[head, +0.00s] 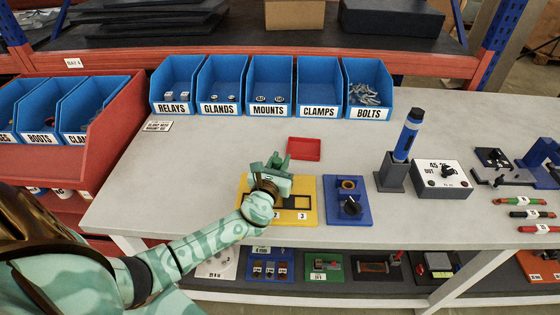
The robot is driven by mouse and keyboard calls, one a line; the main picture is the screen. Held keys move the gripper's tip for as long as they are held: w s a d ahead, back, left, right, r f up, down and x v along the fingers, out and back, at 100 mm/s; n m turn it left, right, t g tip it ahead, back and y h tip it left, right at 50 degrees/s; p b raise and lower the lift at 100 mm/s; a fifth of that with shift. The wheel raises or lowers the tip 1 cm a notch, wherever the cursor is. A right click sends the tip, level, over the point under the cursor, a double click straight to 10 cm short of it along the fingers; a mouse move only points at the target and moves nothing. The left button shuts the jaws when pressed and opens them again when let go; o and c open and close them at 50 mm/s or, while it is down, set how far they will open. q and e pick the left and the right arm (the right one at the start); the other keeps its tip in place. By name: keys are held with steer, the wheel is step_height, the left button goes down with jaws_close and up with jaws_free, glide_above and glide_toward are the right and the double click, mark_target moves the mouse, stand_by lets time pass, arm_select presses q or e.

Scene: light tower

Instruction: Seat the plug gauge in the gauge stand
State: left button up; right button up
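No part is clearly labelled as the plug gauge or gauge stand. A blue plate (334,216) on the table carries a brass-coloured ring (348,184) and a black round part (350,206); this may be the stand. A blue and black cylindrical tool (408,135) stands slightly tilted in a dark grey block (392,174) farther right. My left gripper (272,165) is above the yellow plate (306,216), left of the blue plate. Its fingers look apart, with nothing visible between them. It hides part of the yellow plate. My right gripper is not in view.
Blue bins (271,84) line the back. A red tray (304,148) lies beyond my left gripper. A grey box with a knob (441,178) and a blue fixture (541,160) stand at right. The left part of the tabletop (185,185) is clear.

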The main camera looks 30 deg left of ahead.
arm_select(q)
steer(key=o, duration=0.4)
steer(key=shift+r, duration=0.25)
steer(key=p+v, duration=0.1)
steer(key=v, duration=1.1)
steer(key=shift+f+p, duration=0.1)
steer(key=shift+p, duration=0.3)
steer(key=shift+a, duration=0.1)
